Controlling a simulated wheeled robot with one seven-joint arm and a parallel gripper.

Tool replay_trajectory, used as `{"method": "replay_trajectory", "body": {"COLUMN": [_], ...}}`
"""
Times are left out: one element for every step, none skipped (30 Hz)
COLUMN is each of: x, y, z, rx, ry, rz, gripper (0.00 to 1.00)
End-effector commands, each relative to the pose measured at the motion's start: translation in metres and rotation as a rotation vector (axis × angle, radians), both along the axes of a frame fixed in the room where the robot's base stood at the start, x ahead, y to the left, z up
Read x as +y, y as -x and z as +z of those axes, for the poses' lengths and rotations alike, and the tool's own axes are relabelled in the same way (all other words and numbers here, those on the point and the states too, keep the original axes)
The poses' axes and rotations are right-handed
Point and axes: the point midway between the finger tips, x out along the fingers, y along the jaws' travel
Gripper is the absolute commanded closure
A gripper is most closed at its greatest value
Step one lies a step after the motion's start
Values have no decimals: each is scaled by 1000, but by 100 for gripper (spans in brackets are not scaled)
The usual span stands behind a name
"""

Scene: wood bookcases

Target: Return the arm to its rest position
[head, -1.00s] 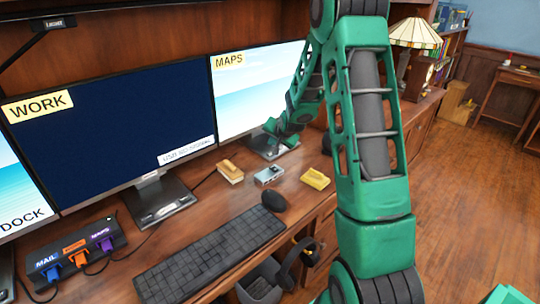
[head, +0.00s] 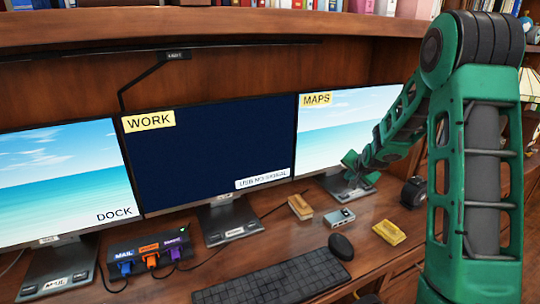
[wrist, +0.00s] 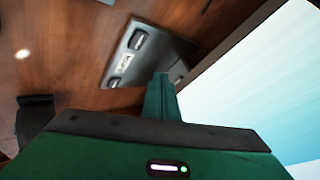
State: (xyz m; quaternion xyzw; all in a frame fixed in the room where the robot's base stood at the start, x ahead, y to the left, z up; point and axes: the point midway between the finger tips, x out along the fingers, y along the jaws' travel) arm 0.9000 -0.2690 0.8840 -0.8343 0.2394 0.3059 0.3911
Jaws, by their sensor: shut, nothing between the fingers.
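My green arm reaches in from the right of the head view. My gripper (head: 357,168) is at its end, in front of the lower edge of the MAPS monitor (head: 345,128) and close to its stand. Whether it touches the monitor or stand cannot be told. In the wrist view my gripper (wrist: 160,92) shows its green fingers together with nothing between them. The bright MAPS screen (wrist: 270,90) lies to the right of the fingers there, and a grey labelled stand base (wrist: 125,62) lies just beyond them on the wood.
The WORK monitor (head: 215,130) and DOCK monitor (head: 65,185) stand to the left. A hub with coloured plugs (head: 148,256), keyboard (head: 275,280), mouse (head: 341,246), wooden block (head: 300,207), grey box (head: 341,217) and yellow block (head: 389,232) are on the desk. A shelf runs above.

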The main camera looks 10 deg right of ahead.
Motion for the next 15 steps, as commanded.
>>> {"method": "replay_trajectory", "body": {"x": [0,0,0,0,1,1,2,2,4,5,5,7,8,9,11], "y": [2,4,8,13,19,30,40,51,67,80,94,112,126,140,160], "z": [1,2,5,8,12,17,21,26,32,37,41,47,51,55,59], "rx": [3,7,17,28,42,66,88,112,147,175,203,240,267,294,330], "ry": [2,6,11,19,27,39,50,62,77,87,96,108,116,122,129], "rz": [1,3,6,11,17,25,33,41,54,65,73,86,97,107,119], "gripper": [100,100,100,100,100,100,100,100,100,100,100,100,100,100,100]}}
